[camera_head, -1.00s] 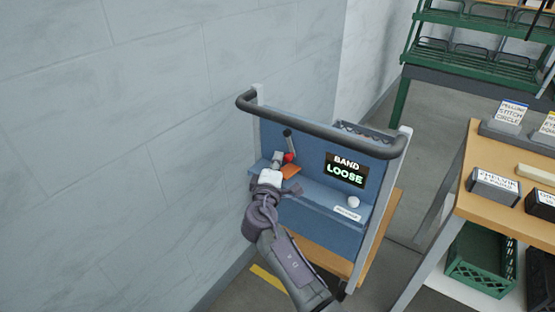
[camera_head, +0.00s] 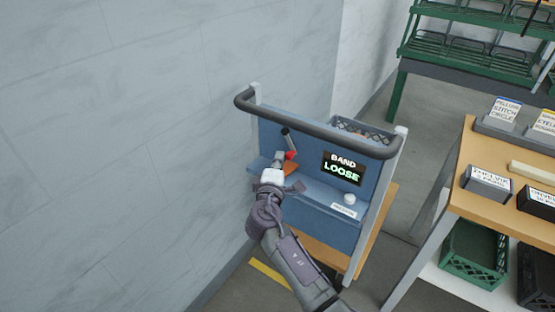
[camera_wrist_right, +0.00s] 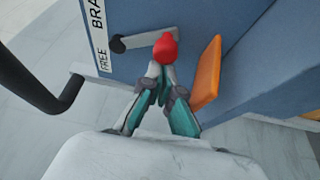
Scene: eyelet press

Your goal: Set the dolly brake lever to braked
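The brake lever (camera_head: 287,138) is on the upper left of the blue dolly panel (camera_head: 310,150). It has a dark pivot, a grey arm and a red knob (camera_wrist_right: 165,46), and it points down and slightly right in the head view. In the right wrist view a white label (camera_wrist_right: 98,35) reads "FREE" and "BRA", the rest cut off. My right gripper (camera_wrist_right: 161,78) has its fingers nearly together, with the tips at the red knob. The knob seems to lie against the tips, not between them. My left gripper is not in view.
An orange piece (camera_wrist_right: 207,72) sticks out right beside my right fingers. A dark handle bar (camera_head: 320,130) runs across the dolly top. A "BAND LOOSE" display (camera_head: 343,168) and white knob (camera_head: 349,199) sit to the right. A wall is close on the left, a wooden table (camera_head: 480,205) on the right.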

